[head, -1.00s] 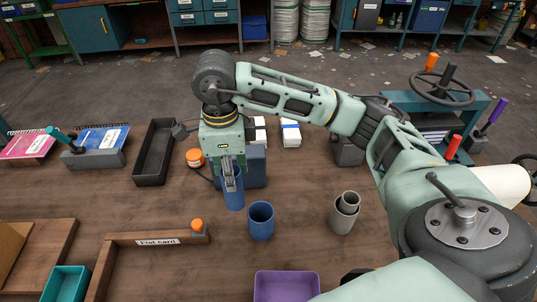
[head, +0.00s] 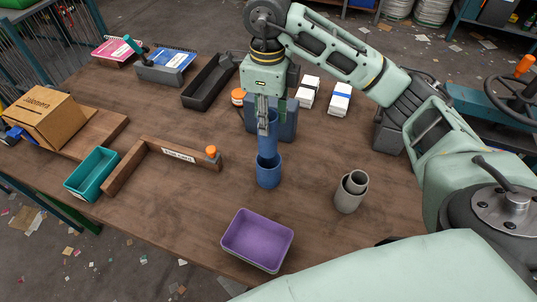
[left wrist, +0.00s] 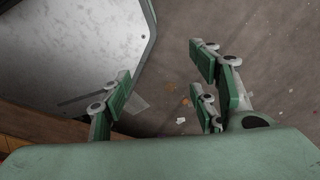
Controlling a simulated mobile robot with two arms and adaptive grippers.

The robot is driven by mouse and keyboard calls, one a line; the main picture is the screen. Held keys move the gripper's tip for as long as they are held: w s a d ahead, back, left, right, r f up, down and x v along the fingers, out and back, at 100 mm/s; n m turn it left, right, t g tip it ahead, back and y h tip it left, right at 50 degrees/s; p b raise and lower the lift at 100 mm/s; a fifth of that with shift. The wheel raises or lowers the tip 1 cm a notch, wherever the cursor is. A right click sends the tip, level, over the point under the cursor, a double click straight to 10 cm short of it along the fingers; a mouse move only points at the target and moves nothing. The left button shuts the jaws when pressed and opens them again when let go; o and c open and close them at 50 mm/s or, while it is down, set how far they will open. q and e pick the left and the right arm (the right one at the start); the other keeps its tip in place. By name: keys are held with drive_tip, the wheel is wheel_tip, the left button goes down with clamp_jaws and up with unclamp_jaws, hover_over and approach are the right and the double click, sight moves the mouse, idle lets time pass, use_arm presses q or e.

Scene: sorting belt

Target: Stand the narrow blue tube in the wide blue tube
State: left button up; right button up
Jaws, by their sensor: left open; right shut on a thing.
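In the head view my right gripper (head: 264,118) is shut on the narrow blue tube (head: 267,146) and holds it upright. The wide blue tube (head: 269,177) stands upright on the table. The narrow tube's lower end is at the mouth of the wide tube; how far it is inside, I cannot tell. My left gripper (left wrist: 160,92) shows in the left wrist view, open and empty, with its fingers apart over the floor. The left gripper is not seen in the head view.
A purple tray (head: 230,248) stands at the table's front edge. A grey tube pair (head: 349,198) stands to the right. A wooden bracket (head: 130,176), a teal box (head: 72,190) and a black tray (head: 192,103) are to the left. A blue block stands behind the tubes.

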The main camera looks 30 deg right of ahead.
sight(269, 140)
drive_tip(key=f, duration=0.2)
drive_tip(key=f+p, duration=0.1)
drive_tip(key=f, duration=0.2)
drive_tip(key=f+p, duration=0.1)
drive_tip(key=f, duration=0.1)
drive_tip(key=shift+s+d+f, duration=0.15)
drive_tip(key=shift+s+f, duration=0.1)
drive_tip(key=shift+f, duration=0.1)
drive_tip(key=shift+w+f, duration=0.1)
drive_tip(key=shift+f, duration=0.5)
wheel_tip(269, 140, down, 4)
drive_tip(key=shift+r+p, duration=0.15)
drive_tip(key=shift+p, duration=0.5)
use_arm(q)
drive_tip(key=r, duration=0.1)
drive_tip(key=s+r, duration=0.1)
drive_tip(key=r, duration=0.1)
drive_tip(key=shift+s+d+r, duration=0.2)
drive_tip(key=shift+s+d, duration=0.05)
drive_tip(key=shift+d, duration=0.1)
drive_tip(key=shift+f, duration=0.1)
use_arm(e)
drive_tip(key=shift+f+b, duration=0.4)
drive_tip(key=shift+b, duration=0.05)
use_arm(q)
drive_tip(key=shift+f, duration=0.25)
use_arm(e)
drive_tip(key=o, duration=0.9)
